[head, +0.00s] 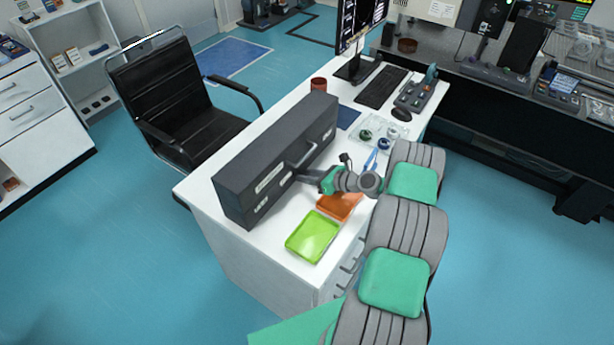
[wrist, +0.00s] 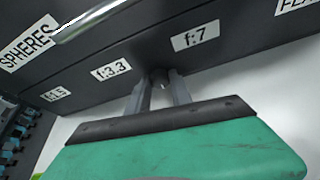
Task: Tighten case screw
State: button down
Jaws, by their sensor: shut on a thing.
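A long dark grey case (head: 262,152) stands on the white desk (head: 262,262), with a handle and white labels on its front. In the wrist view the case front (wrist: 135,52) fills the upper part, with labels reading SPHERES, f:1.5, f:3.3 and f:7. My gripper (wrist: 159,84) reaches the lower front of the case. Its two grey fingers are shut on a small dark case screw (wrist: 160,74) between the f:3.3 and f:7 labels. The fingers hide most of the screw. In the head view my gripper (head: 301,177) is at the case front, and the screw cannot be made out.
A green tray (head: 313,238) and an orange tray (head: 338,206) lie on the desk in front of the case. Small round items in a clear tray (head: 372,131), a keyboard (head: 382,87) and a monitor (head: 358,25) are farther back. A black chair (head: 175,95) stands behind the desk.

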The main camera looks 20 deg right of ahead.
jog(key=shift+a+f+n+t+h+b, duration=0.1)
jog(key=shift+n+t+h+b, duration=0.4)
jog(key=shift+n+h+b, duration=0.5)
jog(key=shift+n, duration=0.5)
jog(key=c, duration=1.1)
grip_release()
jog(key=shift+c, duration=0.2)
jog(key=b+v, duration=0.1)
jog(key=v, duration=0.7)
